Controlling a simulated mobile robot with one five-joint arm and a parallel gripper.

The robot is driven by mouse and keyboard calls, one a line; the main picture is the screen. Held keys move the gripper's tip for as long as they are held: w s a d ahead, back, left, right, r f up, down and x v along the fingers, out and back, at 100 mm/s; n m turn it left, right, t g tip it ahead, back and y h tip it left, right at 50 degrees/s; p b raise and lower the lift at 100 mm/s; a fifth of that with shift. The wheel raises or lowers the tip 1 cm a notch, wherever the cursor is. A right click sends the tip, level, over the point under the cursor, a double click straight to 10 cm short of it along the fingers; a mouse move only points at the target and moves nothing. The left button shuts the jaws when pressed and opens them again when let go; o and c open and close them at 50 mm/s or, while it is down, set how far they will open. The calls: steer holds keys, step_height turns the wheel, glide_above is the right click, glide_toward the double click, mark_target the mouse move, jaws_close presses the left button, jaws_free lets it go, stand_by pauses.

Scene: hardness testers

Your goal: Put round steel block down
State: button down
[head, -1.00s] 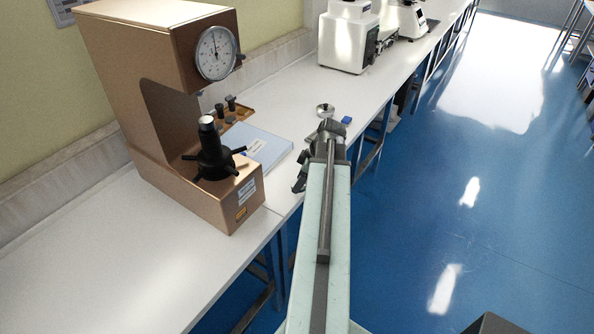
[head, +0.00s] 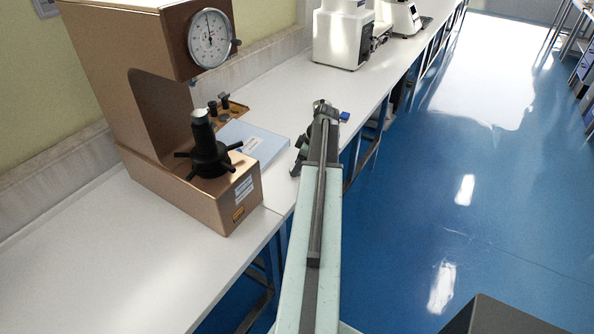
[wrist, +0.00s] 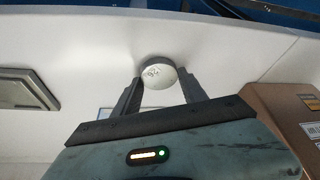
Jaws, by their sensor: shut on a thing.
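The round steel block (wrist: 156,72) is a pale grey disc with small dark marks on its face. In the wrist view it sits between the two dark fingertips of my gripper (wrist: 161,78), which is shut on it. In the head view my gripper (head: 321,112) is over the white bench near its front edge, and the block (head: 320,103) shows just past it, partly hidden. I cannot tell whether the block touches the bench top or hangs just above it.
A brown hardness tester (head: 190,192) with a dial stands left of my arm. A pale blue booklet (head: 262,143) lies beside it, near a wooden tray (head: 238,110) with small parts. A white machine (head: 340,42) stands farther back.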

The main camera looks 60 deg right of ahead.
steer(key=shift+f, duration=0.1)
steer(key=c, duration=0.6)
jaws_free()
steer(key=shift+r+p, duration=0.5)
steer(key=shift+r, duration=0.2)
steer(key=p+v, duration=1)
steer(key=v, duration=0.1)
steer(key=shift+s, duration=0.1)
